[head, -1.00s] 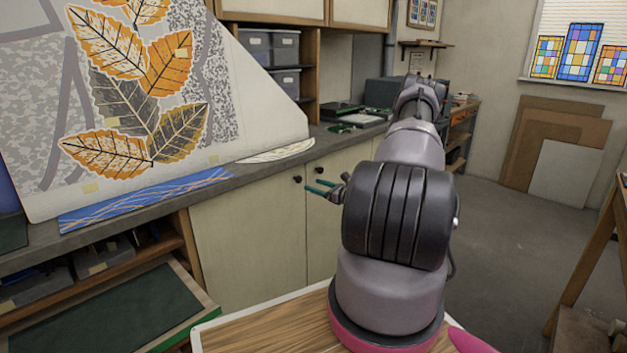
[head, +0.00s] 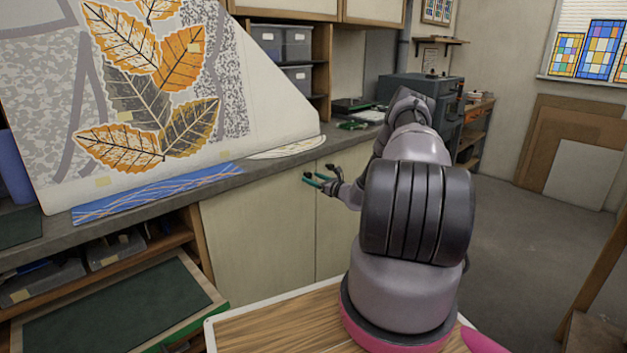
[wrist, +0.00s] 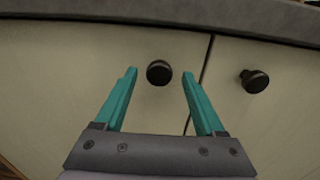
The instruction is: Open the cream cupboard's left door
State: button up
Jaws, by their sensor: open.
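The cream cupboard's left door (head: 258,235) is shut, flush with the right door (head: 338,225), with a thin dark seam between them. Its round dark knob (wrist: 159,73) sits near the top, close to the seam. My gripper (head: 313,180) is open, with two teal fingers pointing at the left door. In the wrist view the knob shows between the two fingertips, with a gap on each side. I cannot tell exactly how deep it lies between them. The right door's knob (wrist: 255,81) is to the right of the fingers, clear of them.
The grey worktop (head: 225,190) overhangs just above the knobs. A large leaf-pattern panel (head: 270,115) leans on it, beside a blue patterned strip (head: 150,195). Open shelves (head: 110,262) are left of the cupboard. Open floor (head: 520,240) lies to the right.

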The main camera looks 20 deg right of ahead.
grip_shut()
dwell(1.4)
